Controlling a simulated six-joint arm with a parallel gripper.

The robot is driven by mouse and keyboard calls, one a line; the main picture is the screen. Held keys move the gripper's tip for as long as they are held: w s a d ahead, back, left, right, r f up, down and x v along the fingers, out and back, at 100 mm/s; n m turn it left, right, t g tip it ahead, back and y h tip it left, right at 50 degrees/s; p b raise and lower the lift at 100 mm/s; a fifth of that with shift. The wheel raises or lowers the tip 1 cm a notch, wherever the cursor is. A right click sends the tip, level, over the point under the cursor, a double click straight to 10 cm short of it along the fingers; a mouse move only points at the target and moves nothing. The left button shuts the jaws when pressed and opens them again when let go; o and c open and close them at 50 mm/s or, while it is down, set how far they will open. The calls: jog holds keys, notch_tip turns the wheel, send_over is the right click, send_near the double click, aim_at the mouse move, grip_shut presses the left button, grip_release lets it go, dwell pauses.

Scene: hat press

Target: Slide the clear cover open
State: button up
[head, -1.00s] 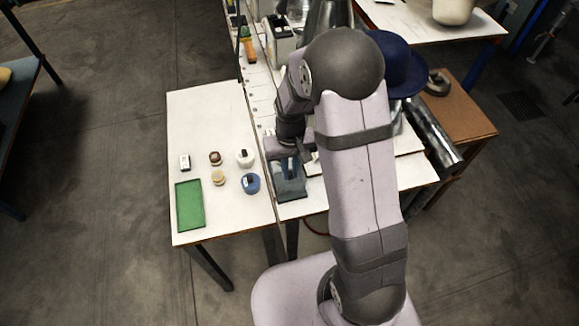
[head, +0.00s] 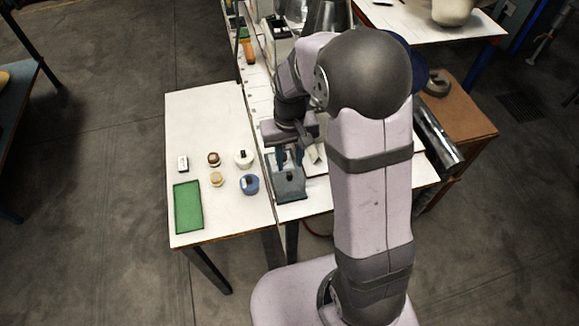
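A small box with a clear, greyish cover (head: 291,188) stands on the white table, right of the seam between the tabletops. Its inside shows only dimly, and I cannot tell how far the cover is open. My gripper (head: 290,160) points down at the far end of this box. Its two dark blue fingertips show apart, with nothing clearly between them. I cannot tell whether they touch the cover. My arm hides part of the table to the right.
On the left tabletop lie a green tray (head: 188,207), a blue round container (head: 249,184), a white round container (head: 243,159), two small round pieces (head: 215,179) and a small white block (head: 183,163). A metal cylinder (head: 437,135) lies on the right. The left tabletop's far part is clear.

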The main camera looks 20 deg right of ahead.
jog(key=shift+r, duration=0.95)
jog(key=shift+w, duration=0.2)
jog(key=s+d, duration=0.1)
jog(key=s, duration=1.5)
jog(key=shift+d+r, duration=0.25)
jog(key=shift+r, duration=0.15)
jog(key=shift+s+f, duration=0.1)
